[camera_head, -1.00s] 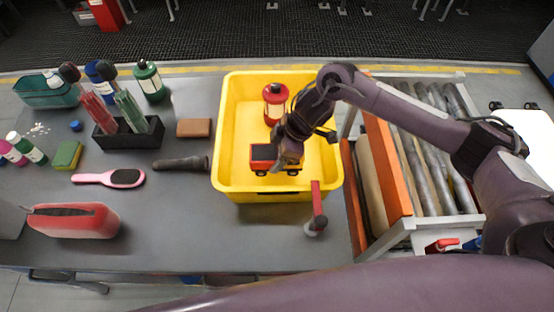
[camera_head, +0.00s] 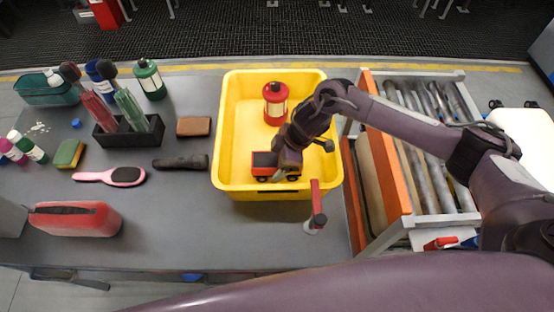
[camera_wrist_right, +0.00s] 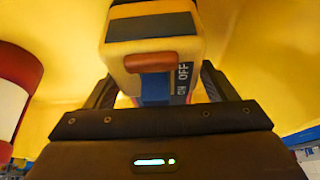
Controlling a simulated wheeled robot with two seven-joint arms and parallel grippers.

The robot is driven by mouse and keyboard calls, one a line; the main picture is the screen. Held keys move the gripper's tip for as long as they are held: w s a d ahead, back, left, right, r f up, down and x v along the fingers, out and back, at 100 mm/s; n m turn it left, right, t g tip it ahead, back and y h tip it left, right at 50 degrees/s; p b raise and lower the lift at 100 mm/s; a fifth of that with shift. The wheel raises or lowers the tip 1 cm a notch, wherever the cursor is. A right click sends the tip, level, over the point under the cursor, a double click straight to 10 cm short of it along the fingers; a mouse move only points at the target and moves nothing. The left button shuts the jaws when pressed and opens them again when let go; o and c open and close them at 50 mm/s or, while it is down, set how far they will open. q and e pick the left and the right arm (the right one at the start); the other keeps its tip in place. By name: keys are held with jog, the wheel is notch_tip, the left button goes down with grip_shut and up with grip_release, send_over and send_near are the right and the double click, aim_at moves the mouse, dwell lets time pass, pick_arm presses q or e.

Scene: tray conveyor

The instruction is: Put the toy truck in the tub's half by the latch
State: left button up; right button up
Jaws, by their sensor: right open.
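The yellow tub (camera_head: 228,135) stands on the grey table. The toy truck (camera_head: 264,160), with a red bed, dark cab and black wheels, sits upright in the tub's near half, close to the near wall. My right gripper (camera_head: 285,160) is open around the cab end, covering part of it. In the right wrist view a yellowish block marked ON and OFF (camera_wrist_right: 152,40) lies between the fingers, seemingly part of the truck. A red-handled piece with a grey end (camera_head: 315,195) stands at the tub's near right edge; it may be the latch. My left gripper is out of view.
A brown block (camera_head: 193,126), a flashlight (camera_head: 181,163) and a pink brush (camera_head: 124,177) lie left of the tub. A roller conveyor (camera_head: 445,165) is at the right.

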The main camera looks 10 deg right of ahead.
jog(key=shift+r, duration=0.25)
jog(key=shift+d+r, duration=0.2)
jog(key=shift+r, duration=0.1)
jog(key=b+v, duration=0.2)
jog(key=v, duration=0.9)
jog(key=shift+b, duration=0.35)
jog(key=shift+s, duration=0.1)
